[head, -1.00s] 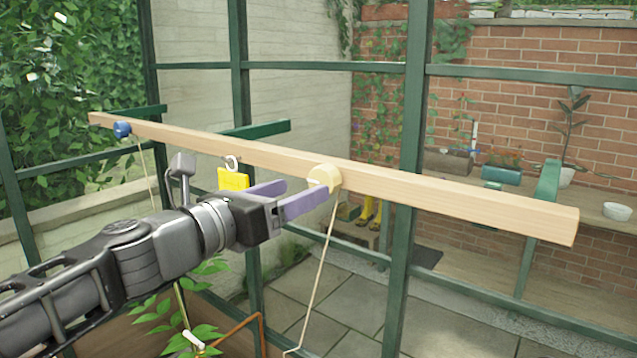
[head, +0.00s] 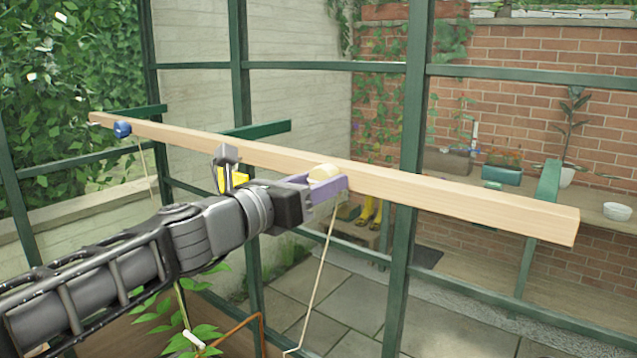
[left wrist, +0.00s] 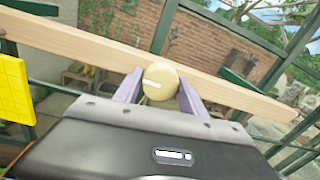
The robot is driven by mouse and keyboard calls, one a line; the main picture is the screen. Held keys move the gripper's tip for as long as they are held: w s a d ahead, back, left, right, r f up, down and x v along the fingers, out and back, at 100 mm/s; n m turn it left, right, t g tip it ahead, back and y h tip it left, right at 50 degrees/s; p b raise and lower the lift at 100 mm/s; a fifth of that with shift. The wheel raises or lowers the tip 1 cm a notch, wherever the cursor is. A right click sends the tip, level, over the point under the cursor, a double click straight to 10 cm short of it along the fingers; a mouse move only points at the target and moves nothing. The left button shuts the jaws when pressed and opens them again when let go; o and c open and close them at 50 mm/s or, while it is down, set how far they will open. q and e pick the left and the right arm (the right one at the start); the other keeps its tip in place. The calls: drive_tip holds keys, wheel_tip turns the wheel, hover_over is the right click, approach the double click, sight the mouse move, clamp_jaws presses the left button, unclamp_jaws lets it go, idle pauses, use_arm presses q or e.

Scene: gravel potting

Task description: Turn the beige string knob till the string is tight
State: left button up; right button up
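The beige string knob (head: 325,173) sits on the front of the wooden beam (head: 450,197). My left gripper (head: 326,184) is at the knob, its purple fingers hiding the knob's lower part in the head view. In the left wrist view, the knob (left wrist: 160,82) lies between the two fingers (left wrist: 160,92), which appear to press on both sides. A white mark on its face points left there. The string (head: 318,277) runs down from the knob with a slight bend near its lower end. My right gripper is not in view.
A blue knob (head: 122,129) with its own string is at the beam's far left. A yellow card (head: 232,180) hangs from the beam behind my wrist. Green frame posts (head: 408,150) stand behind the beam. Leafy stems (head: 190,335) are below.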

use_arm(q)
drive_tip(key=c, duration=0.9)
drive_tip(key=shift+m, duration=0.3)
drive_tip(key=shift+d+f+m+t+y+b, duration=0.25)
drive_tip(key=shift+m+b, duration=2.75)
drive_tip(key=shift+m, duration=5.45)
drive_tip(key=shift+a+m+t+y+b, duration=0.1)
drive_tip(key=shift+m+t+y+b, duration=0.3)
drive_tip(key=shift+m+b, duration=5.3)
drive_tip(key=m+p, duration=0.5)
drive_tip(key=shift+r+m, duration=0.1)
drive_tip(key=shift+m, duration=0.25)
